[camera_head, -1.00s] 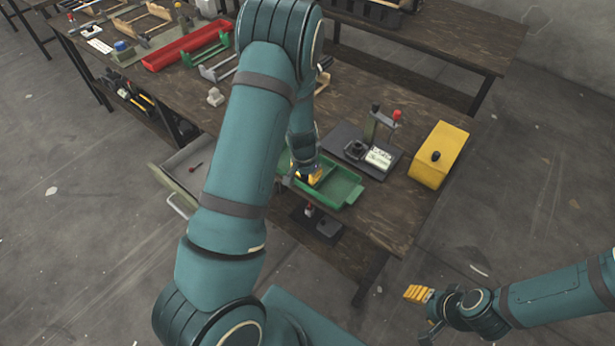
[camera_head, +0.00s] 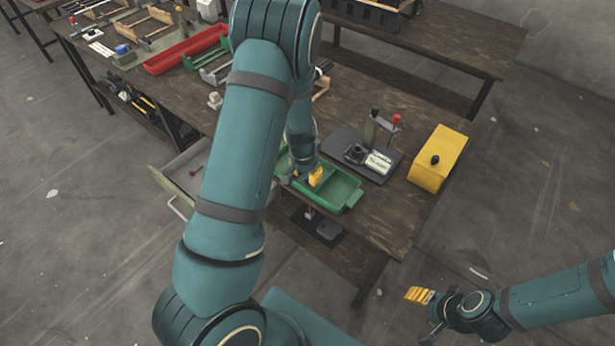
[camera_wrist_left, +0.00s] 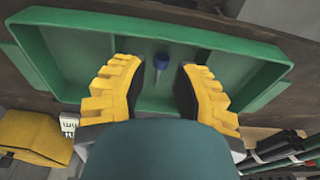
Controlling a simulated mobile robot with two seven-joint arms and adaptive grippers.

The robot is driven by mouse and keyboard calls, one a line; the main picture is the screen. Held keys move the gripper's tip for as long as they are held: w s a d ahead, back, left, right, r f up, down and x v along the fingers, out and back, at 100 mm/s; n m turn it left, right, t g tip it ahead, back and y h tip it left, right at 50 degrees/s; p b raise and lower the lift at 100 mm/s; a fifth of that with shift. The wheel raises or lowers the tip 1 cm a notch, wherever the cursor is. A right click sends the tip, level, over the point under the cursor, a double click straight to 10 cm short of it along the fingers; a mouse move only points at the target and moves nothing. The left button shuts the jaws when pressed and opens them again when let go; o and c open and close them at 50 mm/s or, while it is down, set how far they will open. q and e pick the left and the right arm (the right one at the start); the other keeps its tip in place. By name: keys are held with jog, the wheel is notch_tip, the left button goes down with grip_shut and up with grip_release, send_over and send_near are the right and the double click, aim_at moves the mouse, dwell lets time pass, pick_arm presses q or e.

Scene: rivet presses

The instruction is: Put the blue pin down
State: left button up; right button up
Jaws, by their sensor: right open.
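The blue pin (camera_wrist_left: 160,62) shows in the left wrist view inside the green tray (camera_wrist_left: 100,30), its blue head and thin grey shaft between my left gripper's fingers. My left gripper (camera_wrist_left: 158,88) has its two yellow fingers spread wide, with a gap on each side of the pin. In the head view my left gripper (camera_head: 314,177) is low over the left part of the green tray (camera_head: 342,187), and the pin cannot be made out there. My right gripper (camera_head: 422,312) is open at the lower right, away from the table over the floor.
A dark press base with a red-knobbed lever (camera_head: 397,118) stands right of the tray, and a yellow block (camera_head: 438,158) beyond it. An open drawer (camera_head: 182,178) sticks out at left. Red bin (camera_head: 185,50) lies farther back. The table's right front corner is clear.

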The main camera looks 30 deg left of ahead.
pick_arm(q)
notch_tip(320, 180, up, 9)
jog(key=s+p, duration=0.1)
jog(key=p, duration=0.1)
jog(key=s+d+f+n+h, duration=0.1)
jog(key=s+d+f, duration=0.2)
jog(key=d, duration=0.4)
jog(key=s+d+f+h, duration=0.1)
jog(key=s+d+f, duration=0.3)
jog(key=d, duration=0.3)
jog(key=s+d+f+n+h, duration=0.1)
jog(key=s+d+f, duration=0.2)
jog(key=s+d, duration=0.3)
jog(key=shift+d+f+n+h, duration=0.3)
jog(key=shift+d+f+h, duration=0.1)
jog(key=shift+d, duration=0.7)
pick_arm(e)
jog(key=r, duration=0.1)
jog(key=w+r, duration=0.1)
jog(key=shift+r, duration=0.3)
pick_arm(q)
jog(key=shift+w, duration=0.1)
pick_arm(e)
jog(key=shift+d, duration=0.1)
jog(key=shift+c, duration=0.7)
pick_arm(q)
jog(key=shift+a, duration=0.15)
